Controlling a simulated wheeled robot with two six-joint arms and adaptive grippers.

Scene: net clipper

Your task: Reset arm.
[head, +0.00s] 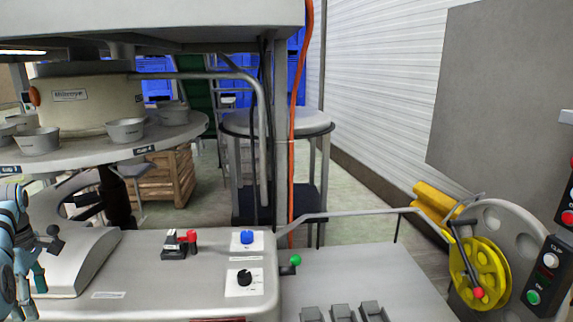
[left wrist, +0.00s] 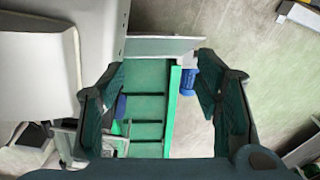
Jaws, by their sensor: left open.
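My left gripper (head: 44,258) shows at the lower left edge of the head view, at the end of my pale blue arm. It is beside the grey machine housing (head: 75,262) and looks apart from it. In the left wrist view the two dark green fingers of the left gripper (left wrist: 162,100) stand wide apart. Nothing is held between them. Behind the gap a green frame (left wrist: 172,110) with dark bars and a small blue part (left wrist: 187,82) show lower down. My right gripper is in neither view.
The grey console (head: 150,255) carries a red-knobbed lever (head: 190,237), a blue knob (head: 247,237) and a black knob (head: 244,277). A round shelf (head: 185,133) with several cups is above left. A yellow reel (head: 480,270) stands at right. A stool (head: 275,124) is behind.

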